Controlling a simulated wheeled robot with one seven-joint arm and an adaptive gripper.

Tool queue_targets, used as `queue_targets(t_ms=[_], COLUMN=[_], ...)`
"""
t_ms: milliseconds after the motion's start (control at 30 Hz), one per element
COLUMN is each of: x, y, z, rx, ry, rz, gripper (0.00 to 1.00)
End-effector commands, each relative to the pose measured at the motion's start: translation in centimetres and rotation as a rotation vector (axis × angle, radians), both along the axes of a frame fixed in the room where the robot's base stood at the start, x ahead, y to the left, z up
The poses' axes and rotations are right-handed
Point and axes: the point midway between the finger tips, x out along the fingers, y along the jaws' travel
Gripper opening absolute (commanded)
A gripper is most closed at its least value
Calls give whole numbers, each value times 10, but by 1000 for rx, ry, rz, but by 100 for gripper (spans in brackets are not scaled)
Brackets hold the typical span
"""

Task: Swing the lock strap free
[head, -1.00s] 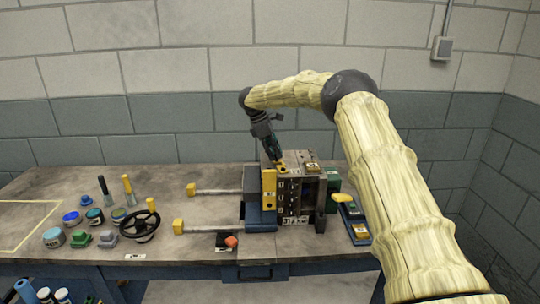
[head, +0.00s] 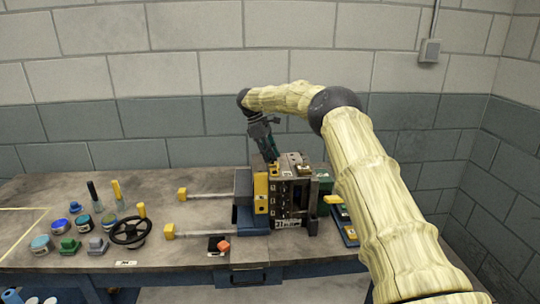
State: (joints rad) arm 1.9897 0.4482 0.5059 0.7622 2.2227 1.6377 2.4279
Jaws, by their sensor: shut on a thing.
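The mould block (head: 298,200) stands on the bench, a grey steel block with a dark, slotted front face. The yellow lock strap (head: 261,190) shows upright at the block's left front edge, with a yellow end piece at its top. My gripper (head: 273,163) reaches down from above and is shut on this top end. The fingertips are small and dark here, so the exact grip is hard to make out.
Two rods with yellow ends (head: 182,194) stick out to the left of the block. A black handwheel (head: 130,231), several jars and an orange-topped piece (head: 223,246) lie on the bench. The back left is clear.

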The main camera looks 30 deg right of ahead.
Motion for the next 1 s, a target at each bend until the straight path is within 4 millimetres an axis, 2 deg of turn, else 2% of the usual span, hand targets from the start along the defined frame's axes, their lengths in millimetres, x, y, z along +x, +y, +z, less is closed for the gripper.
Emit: queue_targets(t_ms=[67, 100, 200, 233, 533, 667, 767, 1000], x=[0, 0, 0, 0, 0, 2, 6, 19], y=[-4, -4, -3, -3, -1, 0, 3, 14], z=[4, 4, 4, 3, 2, 8, 19, 59], rx=[-3, -3, -4, -3, -2, -2, -2, -1], ry=[-7, -7, -6, -5, -3, -3, -4, -4], rz=[-4, -4, -3, -2, 0, 0, 0, -1], gripper=[0, 23, 41, 43, 43, 43, 43, 43])
